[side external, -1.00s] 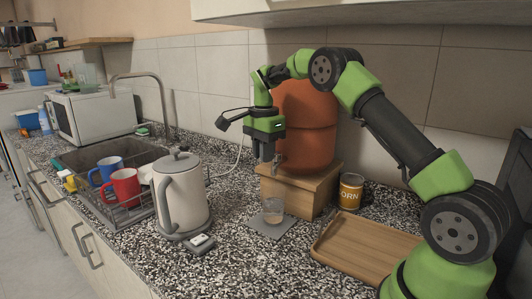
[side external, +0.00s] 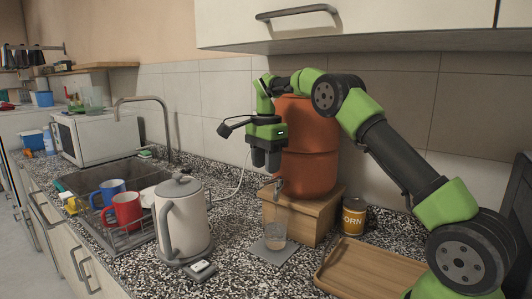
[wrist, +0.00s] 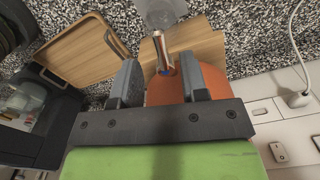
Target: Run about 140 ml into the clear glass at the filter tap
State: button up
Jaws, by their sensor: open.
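The clear glass (side external: 275,233) stands upright on a grey mat (side external: 262,252), below the filter tap (side external: 279,186). No stream from the tap can be made out. The tap sticks out from the terracotta filter (side external: 308,150). My gripper (side external: 266,164) is open and empty, above the tap and apart from it. In the wrist view the tap (wrist: 160,50) shows between my open fingers (wrist: 164,76), and the glass (wrist: 161,12) is cut by the top edge.
The filter stands on a wooden block (side external: 300,216). A corn can (side external: 353,217) and a wooden tray (side external: 370,268) lie to the right. A kettle (side external: 181,215) stands left, with a small white-topped device (side external: 202,268) before it. Mugs (side external: 126,209) sit in a rack by the sink.

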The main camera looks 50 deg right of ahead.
aim_at(266, 181)
jog(key=shift+r, duration=1.8)
